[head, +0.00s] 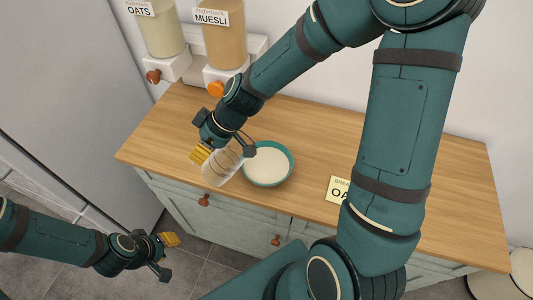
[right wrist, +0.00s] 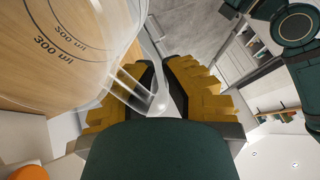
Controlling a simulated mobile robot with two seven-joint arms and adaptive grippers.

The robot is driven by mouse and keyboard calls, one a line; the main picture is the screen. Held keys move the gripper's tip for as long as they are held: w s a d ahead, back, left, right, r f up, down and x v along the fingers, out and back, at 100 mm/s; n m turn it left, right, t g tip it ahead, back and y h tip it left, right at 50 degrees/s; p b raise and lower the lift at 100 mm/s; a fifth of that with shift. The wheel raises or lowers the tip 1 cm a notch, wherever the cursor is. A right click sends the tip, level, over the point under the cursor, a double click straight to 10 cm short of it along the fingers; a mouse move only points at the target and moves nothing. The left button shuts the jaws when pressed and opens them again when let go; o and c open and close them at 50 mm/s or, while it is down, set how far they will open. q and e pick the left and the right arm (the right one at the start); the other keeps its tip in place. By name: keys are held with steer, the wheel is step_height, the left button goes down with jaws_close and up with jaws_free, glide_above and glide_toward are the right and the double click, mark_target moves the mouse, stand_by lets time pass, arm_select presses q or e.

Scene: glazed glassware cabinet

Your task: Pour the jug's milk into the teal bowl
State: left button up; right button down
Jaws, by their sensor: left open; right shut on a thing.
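The clear jug (head: 217,171) is at the counter's front edge in the head view, left of the teal bowl (head: 270,147). In the right wrist view the jug (right wrist: 75,45) shows volume marks, and wood shows through its wall. I see no milk in that part. My right gripper (head: 222,153) is shut on the jug's handle, between yellow pads in the right wrist view (right wrist: 160,88). The jug looks tilted; whether it touches the bowl I cannot tell. The bowl has a pale, creamy white inside. My left gripper (head: 167,256) is open and empty, low in front of the cabinet.
The wooden counter (head: 440,185) has free room at the right. The oats dispenser (head: 162,32) and muesli dispenser (head: 224,45) stand at the back left. Cabinet fronts (head: 237,215) are below.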

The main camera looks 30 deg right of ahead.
steer(key=shift+w+a+f+g+h+p, duration=0.15)
steer(key=shift+a+f+h+p, duration=0.4)
steer(key=shift+p, duration=0.7)
steer(key=shift+w+a+f+g+h+p, duration=0.15)
steer(key=shift+a+f+h+p, duration=0.4)
steer(key=shift+p, duration=0.65)
steer(key=shift+a+p, duration=0.3)
steer(key=shift+p, duration=0.45)
steer(key=shift+w+a+f+g+h, duration=0.6)
steer(key=shift+a+f+h, duration=0.95)
steer(key=shift+f+h, duration=0.75)
steer(key=shift+s+r, duration=0.1)
steer(key=shift+r, duration=2.5)
